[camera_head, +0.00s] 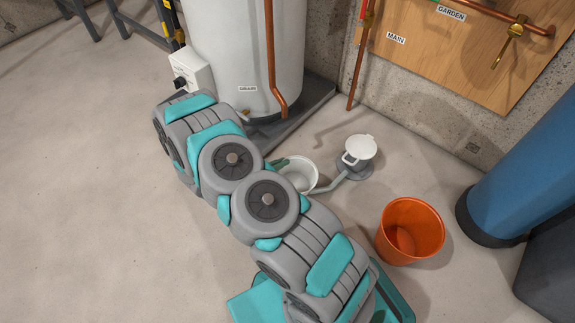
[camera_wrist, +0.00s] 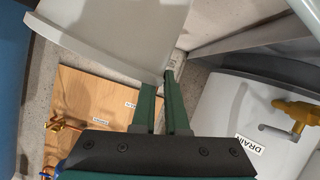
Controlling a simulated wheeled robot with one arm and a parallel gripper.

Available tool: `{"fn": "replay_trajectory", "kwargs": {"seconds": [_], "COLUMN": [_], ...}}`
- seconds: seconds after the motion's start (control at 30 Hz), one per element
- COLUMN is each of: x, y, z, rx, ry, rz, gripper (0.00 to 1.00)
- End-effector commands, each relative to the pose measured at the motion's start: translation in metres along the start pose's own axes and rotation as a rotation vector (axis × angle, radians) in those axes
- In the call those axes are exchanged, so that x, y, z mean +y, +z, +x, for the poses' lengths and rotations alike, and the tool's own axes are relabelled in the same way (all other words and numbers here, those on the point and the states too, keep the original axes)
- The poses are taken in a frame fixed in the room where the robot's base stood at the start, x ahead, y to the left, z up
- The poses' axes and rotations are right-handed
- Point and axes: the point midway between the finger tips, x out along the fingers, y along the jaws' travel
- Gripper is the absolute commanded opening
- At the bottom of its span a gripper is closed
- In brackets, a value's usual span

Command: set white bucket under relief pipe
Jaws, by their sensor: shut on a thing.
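The white bucket (camera_head: 307,184) is right of my arm in the head view, near the floor; whether it touches the floor is unclear. My gripper (camera_head: 280,163), mostly hidden by my arm, is at its left rim. In the wrist view, my gripper's green fingers (camera_wrist: 163,80) are shut on the edge of the pale bucket (camera_wrist: 110,35). The copper relief pipe (camera_head: 270,60) runs down the front of the white tank (camera_head: 220,45) and bends to an open end. The bucket is apart from that end, below and right in the picture.
An orange bucket (camera_head: 410,230) and blue cylinder (camera_head: 525,175) stand further right. A dark tray (camera_head: 315,105) edges the tank. The floor at left is clear.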

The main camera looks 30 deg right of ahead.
Motion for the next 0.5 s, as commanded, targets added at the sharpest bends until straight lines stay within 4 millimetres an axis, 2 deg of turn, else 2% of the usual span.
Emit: {"fn": "replay_trajectory", "kwargs": {"seconds": [0.23, 0.5], "x": [-0.011, -0.06], "y": [-0.001, -0.021], "z": [0.007, 0.039], "rx": [-0.01, -0.011], "ry": [0.021, 0.021], "rz": [-0.028, -0.026], "gripper": [0.0, 0.0]}}
